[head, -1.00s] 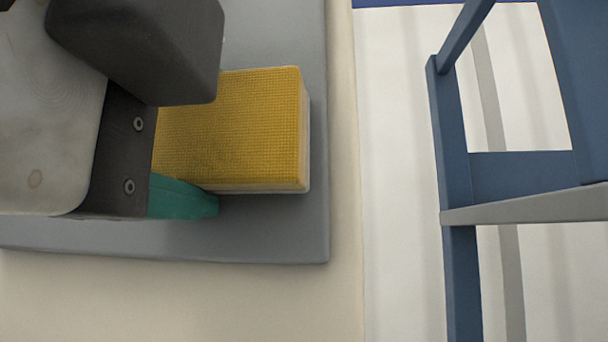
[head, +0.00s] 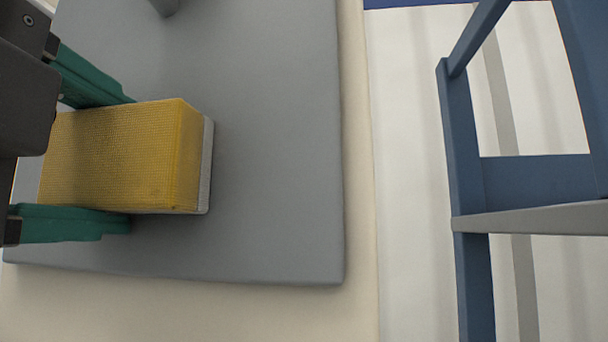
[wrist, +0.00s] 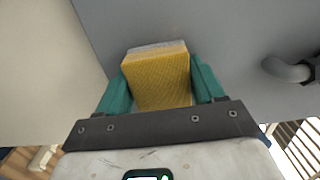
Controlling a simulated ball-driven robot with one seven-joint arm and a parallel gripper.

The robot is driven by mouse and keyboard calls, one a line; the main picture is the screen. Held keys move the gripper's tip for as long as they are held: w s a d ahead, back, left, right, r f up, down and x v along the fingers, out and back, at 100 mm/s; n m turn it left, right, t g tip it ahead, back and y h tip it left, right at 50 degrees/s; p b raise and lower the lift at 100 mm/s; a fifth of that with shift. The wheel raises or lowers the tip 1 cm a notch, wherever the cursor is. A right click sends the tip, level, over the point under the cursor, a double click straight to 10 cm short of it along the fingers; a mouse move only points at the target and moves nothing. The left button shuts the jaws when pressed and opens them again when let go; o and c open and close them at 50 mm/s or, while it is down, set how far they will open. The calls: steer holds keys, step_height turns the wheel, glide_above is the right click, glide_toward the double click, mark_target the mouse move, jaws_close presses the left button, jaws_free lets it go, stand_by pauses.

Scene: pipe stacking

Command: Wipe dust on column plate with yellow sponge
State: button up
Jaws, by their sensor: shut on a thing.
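The yellow sponge (head: 120,155), with a pale layer along its far side, is between the green fingers of my gripper (head: 100,160) at the left of the head view. My gripper is shut on it, one finger on each side. In the wrist view the sponge (wrist: 158,78) sits between the same fingers of my gripper (wrist: 160,85). The grey column plate (head: 260,170) lies behind and under the sponge. I cannot tell whether the pale face touches the plate. No dust is clearly visible on the bare part of the plate.
A cream surface (head: 200,312) borders the plate at the front and right. A blue frame (head: 465,160) with a grey bar stands farther right. A grey curved pipe (wrist: 287,70) shows at the right of the wrist view.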

mark_target(41, 161)
steer(key=shift+w+a+p, duration=0.1)
steer(key=shift+a+p, duration=0.4)
steer(key=shift+a, duration=1.5)
steer(key=shift+w+a+p, duration=0.15)
steer(key=shift+a+p, duration=0.15)
steer(key=shift+a, duration=0.6)
steer(key=shift+w+a+p, duration=0.1)
steer(key=shift+a+p, duration=0.15)
steer(key=shift+a, duration=0.6)
steer(key=shift+s, duration=0.1)
steer(key=shift+s+a+b, duration=0.2)
steer(key=shift+s+b, duration=0.2)
steer(key=shift+s, duration=2.5)
steer(key=s, duration=0.3)
steer(key=shift+a, duration=0.1)
